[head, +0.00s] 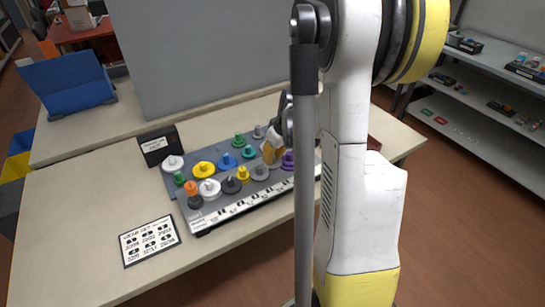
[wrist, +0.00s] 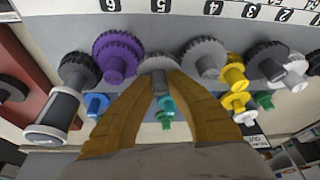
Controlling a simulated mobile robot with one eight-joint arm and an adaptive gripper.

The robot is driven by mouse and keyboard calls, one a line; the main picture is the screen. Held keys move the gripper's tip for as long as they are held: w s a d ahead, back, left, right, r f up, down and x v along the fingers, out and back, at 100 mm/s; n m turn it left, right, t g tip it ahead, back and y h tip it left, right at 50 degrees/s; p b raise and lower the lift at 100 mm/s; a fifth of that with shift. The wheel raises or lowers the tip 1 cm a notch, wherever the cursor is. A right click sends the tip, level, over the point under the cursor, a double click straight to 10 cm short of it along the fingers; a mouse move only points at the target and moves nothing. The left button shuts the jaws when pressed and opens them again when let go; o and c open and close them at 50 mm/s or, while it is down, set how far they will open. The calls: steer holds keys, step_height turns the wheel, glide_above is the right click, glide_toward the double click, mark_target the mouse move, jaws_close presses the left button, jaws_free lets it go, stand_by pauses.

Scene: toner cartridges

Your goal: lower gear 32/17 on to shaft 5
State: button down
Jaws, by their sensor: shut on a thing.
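My gripper (wrist: 158,82) has its two yellow-brown fingers closed around the hub of a grey gear (wrist: 157,62). In the wrist view this gear lies in line with the printed 5 on the board's number strip (wrist: 185,8). Shaft 5 itself is hidden by the gear and fingers, and I cannot tell how far the gear is down on it. A purple gear (wrist: 119,58) is close to its left and another grey gear (wrist: 205,58) close to its right. In the head view my gripper (head: 271,152) is over the right part of the gear board (head: 215,222).
Several other gears stand on the board, among them a yellow gear (head: 203,169) and a white gear (head: 210,189). A printed card (head: 149,240) lies on the table left of the board. A black sign (head: 160,147) stands behind it. The table's front left is clear.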

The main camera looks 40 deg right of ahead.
steer(key=c, duration=1.4)
jaws_free()
steer(key=shift+r, duration=0.1)
steer(key=v, duration=1.2)
